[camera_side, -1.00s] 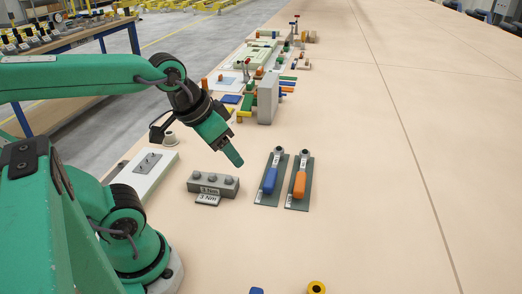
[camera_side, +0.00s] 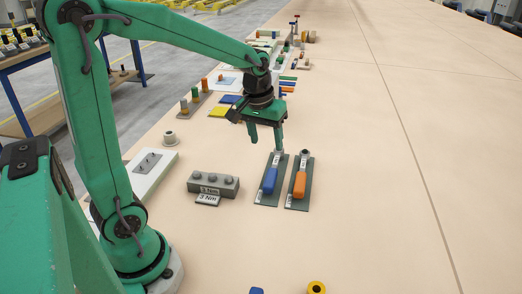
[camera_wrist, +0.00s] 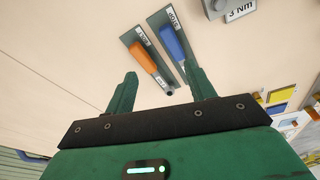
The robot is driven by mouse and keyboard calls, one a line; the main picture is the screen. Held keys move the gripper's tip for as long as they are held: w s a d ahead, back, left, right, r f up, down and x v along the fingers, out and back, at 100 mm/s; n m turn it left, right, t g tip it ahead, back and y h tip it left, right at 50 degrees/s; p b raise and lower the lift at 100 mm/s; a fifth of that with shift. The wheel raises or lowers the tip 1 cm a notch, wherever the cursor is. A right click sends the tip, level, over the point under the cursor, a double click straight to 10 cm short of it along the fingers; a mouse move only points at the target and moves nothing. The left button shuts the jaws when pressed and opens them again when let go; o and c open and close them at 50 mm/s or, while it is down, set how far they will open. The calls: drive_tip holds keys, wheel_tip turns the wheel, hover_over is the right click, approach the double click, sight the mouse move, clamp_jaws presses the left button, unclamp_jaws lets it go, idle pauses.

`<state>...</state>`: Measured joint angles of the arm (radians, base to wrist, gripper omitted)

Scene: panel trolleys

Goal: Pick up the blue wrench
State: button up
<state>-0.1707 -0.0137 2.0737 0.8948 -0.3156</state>
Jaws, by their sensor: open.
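The blue wrench (camera_side: 270,180) lies on a dark grey plate (camera_side: 262,198) on the table, left of an identical plate with an orange wrench (camera_side: 299,184). In the wrist view the blue wrench (camera_wrist: 173,42) is right of the orange one (camera_wrist: 143,58). My gripper (camera_side: 265,139) is above the table, pointing down, near the head end of the blue wrench. In the wrist view my gripper (camera_wrist: 163,83) is open, its fingers apart and nothing between them held. The head of the blue wrench is partly hidden by a finger.
A grey block (camera_side: 213,186) with knobs and a "3 Nm" label stands left of the plates. A white panel (camera_side: 150,172) lies further left. Coloured parts (camera_side: 229,100) stand behind my gripper. The table right of the plates is clear.

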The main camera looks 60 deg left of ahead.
sight(272, 172)
drive_tip(key=w+a+f+n, duration=0.1)
drive_tip(key=w+f, duration=0.1)
drive_tip(key=f, duration=0.1)
drive_tip(key=w+a+f+n+g, duration=0.1)
drive_tip(key=w+a+f, duration=0.1)
drive_tip(key=f, duration=0.1)
drive_tip(key=w+a+f+n+g, duration=0.1)
drive_tip(key=w+a+f, duration=0.1)
drive_tip(key=f, duration=0.1)
drive_tip(key=shift+w+a+f, duration=0.1)
drive_tip(key=shift+a+f, duration=0.1)
drive_tip(key=shift+f, duration=0.05)
drive_tip(key=shift+w+a+f, duration=0.25)
drive_tip(key=shift+f, duration=0.3)
drive_tip(key=shift+s+f, duration=0.15)
drive_tip(key=shift+f, duration=3.75)
clamp_jaws()
